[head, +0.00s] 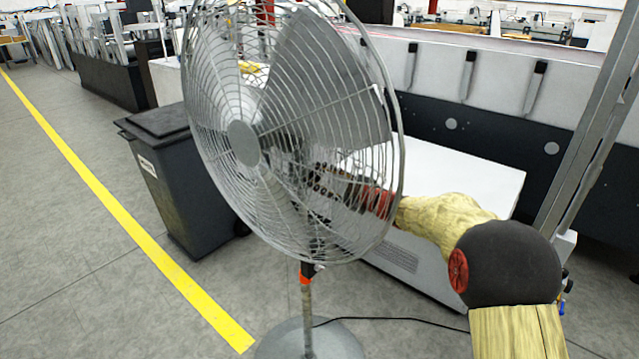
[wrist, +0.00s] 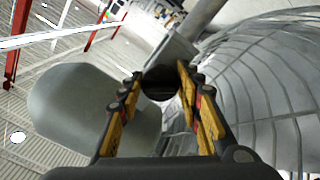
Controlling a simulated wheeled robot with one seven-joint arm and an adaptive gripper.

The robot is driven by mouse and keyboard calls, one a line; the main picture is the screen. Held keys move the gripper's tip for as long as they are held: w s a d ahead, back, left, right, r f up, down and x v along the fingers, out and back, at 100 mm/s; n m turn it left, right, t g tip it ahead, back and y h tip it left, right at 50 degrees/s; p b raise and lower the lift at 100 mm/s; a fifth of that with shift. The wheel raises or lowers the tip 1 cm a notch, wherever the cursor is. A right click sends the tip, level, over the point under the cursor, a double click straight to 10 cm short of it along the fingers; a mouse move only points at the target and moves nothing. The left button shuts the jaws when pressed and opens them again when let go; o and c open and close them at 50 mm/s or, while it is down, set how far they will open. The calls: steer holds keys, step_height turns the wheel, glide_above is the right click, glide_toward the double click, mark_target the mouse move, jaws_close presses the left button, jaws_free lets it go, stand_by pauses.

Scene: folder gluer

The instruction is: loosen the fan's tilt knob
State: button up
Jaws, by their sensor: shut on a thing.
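The fan (head: 245,142) stands upright on its pole in the head view, its wire cage turned to the left and front. The tilt knob (wrist: 160,82) shows in the wrist view as a dark round piece between the fingers. My gripper (wrist: 158,95) is shut on the tilt knob, one finger on each side. In the head view my gripper (head: 318,182) is behind the fan cage, seen only through the wires, and the knob cannot be made out there.
A dark bin (head: 185,180) stands left of the fan. The white and black machine (head: 450,180) stands behind and to the right. The fan's round base (head: 310,343) and a black cable (head: 400,321) lie on the floor. Floor by the yellow line (head: 110,193) is clear.

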steer(key=n+b, duration=0.1)
steer(key=n, duration=0.1)
steer(key=n+b, duration=0.2)
steer(key=shift+f+n, duration=0.2)
steer(key=shift+n, duration=0.1)
steer(key=shift+r+n+b, duration=0.1)
steer(key=shift+n+b, duration=2.2)
steer(key=shift+n, duration=0.3)
steer(key=o, duration=1.2)
steer(key=shift+r, duration=0.15)
steer(key=shift+c, duration=0.2)
steer(key=shift+d, duration=0.1)
steer(key=v, duration=1.2)
